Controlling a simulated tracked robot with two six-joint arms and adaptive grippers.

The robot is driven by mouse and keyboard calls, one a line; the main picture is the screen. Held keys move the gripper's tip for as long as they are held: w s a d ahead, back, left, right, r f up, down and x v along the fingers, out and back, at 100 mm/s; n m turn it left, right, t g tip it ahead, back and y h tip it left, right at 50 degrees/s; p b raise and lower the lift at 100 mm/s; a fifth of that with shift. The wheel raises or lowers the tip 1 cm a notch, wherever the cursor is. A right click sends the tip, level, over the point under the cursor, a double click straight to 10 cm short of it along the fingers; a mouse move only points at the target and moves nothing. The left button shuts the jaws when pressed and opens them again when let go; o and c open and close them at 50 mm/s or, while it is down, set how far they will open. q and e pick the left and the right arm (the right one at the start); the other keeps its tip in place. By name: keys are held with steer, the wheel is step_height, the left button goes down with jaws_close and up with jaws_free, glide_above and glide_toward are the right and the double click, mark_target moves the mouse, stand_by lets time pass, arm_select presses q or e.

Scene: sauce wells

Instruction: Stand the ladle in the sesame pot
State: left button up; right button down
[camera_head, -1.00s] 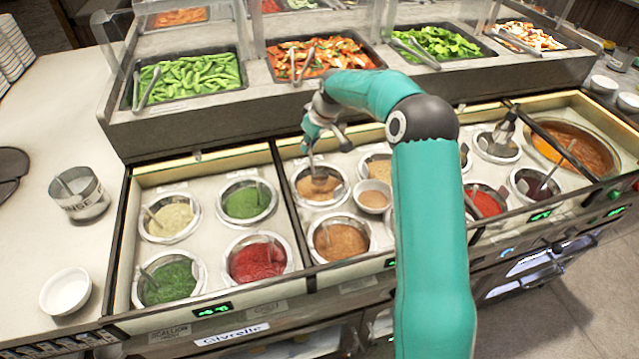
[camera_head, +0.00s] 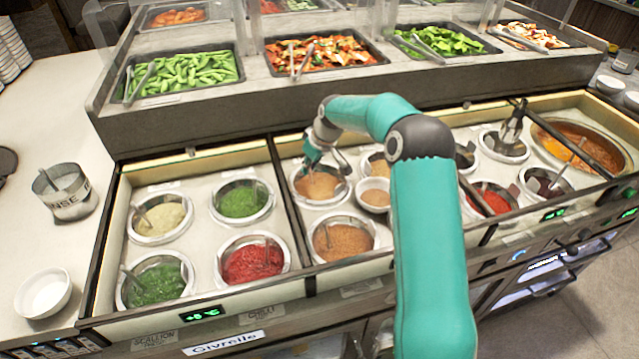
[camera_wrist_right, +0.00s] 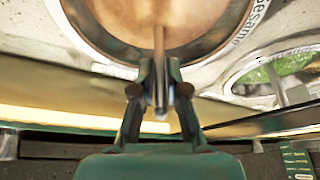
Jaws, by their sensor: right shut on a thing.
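The sesame pot (camera_head: 297,193) is a round metal well of tan sauce, in the back row of the middle counter section. In the right wrist view its rim fills the top, beside a "Sesame" label. My right gripper (camera_head: 318,158) is just above the pot's back edge. It is shut on the thin handle of the ladle (camera_wrist_right: 159,88), whose shaft runs over the tan sauce. The ladle's lower end is hidden or lost in the sauce, so its depth is unclear. My left gripper is not in view.
A small bowl of tan sauce (camera_head: 374,209) stands right of the pot, and a brown sauce well (camera_head: 343,240) is in front. The green (camera_head: 243,203) and red (camera_head: 254,263) wells lie left, past a divider. My right arm hides some wells.

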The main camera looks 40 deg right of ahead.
steer(key=shift+f, duration=0.2)
stand_by(0.6)
steer(key=shift+c, duration=2.3)
jaws_free()
steer(key=shift+r+p, duration=2.9)
steer(key=shift+r, duration=1.65)
steer(key=shift+f, duration=0.1)
